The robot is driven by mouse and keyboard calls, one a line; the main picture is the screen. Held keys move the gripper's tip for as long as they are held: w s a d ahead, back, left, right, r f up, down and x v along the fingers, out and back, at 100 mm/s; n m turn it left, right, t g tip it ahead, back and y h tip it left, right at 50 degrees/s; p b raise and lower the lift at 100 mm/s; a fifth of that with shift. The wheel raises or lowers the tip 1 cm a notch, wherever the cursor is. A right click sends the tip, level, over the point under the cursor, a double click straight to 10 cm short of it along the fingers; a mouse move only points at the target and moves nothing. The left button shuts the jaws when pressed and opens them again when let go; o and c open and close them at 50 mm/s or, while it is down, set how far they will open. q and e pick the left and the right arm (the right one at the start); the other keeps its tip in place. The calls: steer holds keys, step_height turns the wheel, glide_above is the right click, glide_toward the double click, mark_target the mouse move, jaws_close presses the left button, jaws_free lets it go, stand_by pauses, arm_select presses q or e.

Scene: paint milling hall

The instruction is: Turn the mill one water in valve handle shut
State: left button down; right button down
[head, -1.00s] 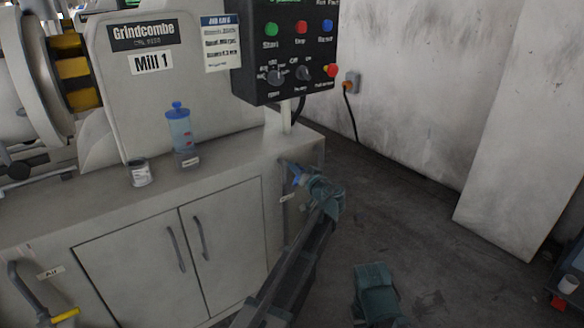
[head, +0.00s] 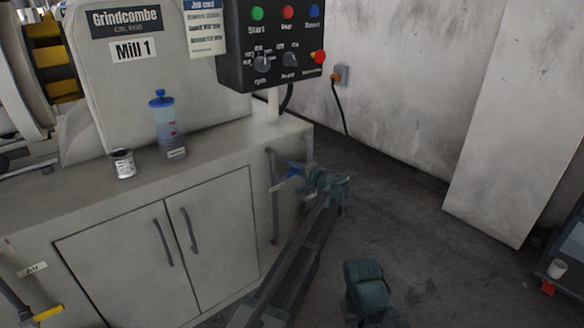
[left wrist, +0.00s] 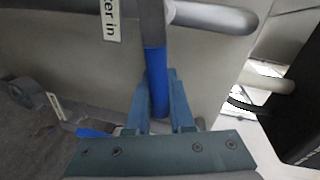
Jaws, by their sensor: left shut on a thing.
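The water in valve handle has a blue grip (left wrist: 156,75) and stands at the right end of the Mill 1 cabinet. In the head view its blue part (head: 294,168) shows just left of my left gripper (head: 312,176), beside a grey vertical pipe (head: 273,200). In the left wrist view my left gripper (left wrist: 159,105) is shut on the blue grip, with a finger on each side. A tag ending in "er in" (left wrist: 110,18) is beside it. The valve body is mostly hidden, so I cannot tell how far the handle is turned. My right gripper's jaws are not in view.
The Mill 1 cabinet (head: 160,235) carries a blue-capped bottle (head: 168,128) and a small tin (head: 122,163). A black control box (head: 285,45) stands above. A yellow air valve handle (head: 48,313) is at lower left. Floor to the right is clear up to a rack (head: 568,250).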

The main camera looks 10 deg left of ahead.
arm_select(q)
steer(key=shift+d+f+m+b, duration=0.1)
steer(key=shift+f+m+b, duration=0.4)
steer(key=shift+f+m, duration=0.35)
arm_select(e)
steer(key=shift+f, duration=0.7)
arm_select(q)
steer(key=shift+m, duration=0.25)
steer(key=c, duration=0.8)
jaws_free()
steer(key=shift+r, duration=0.1)
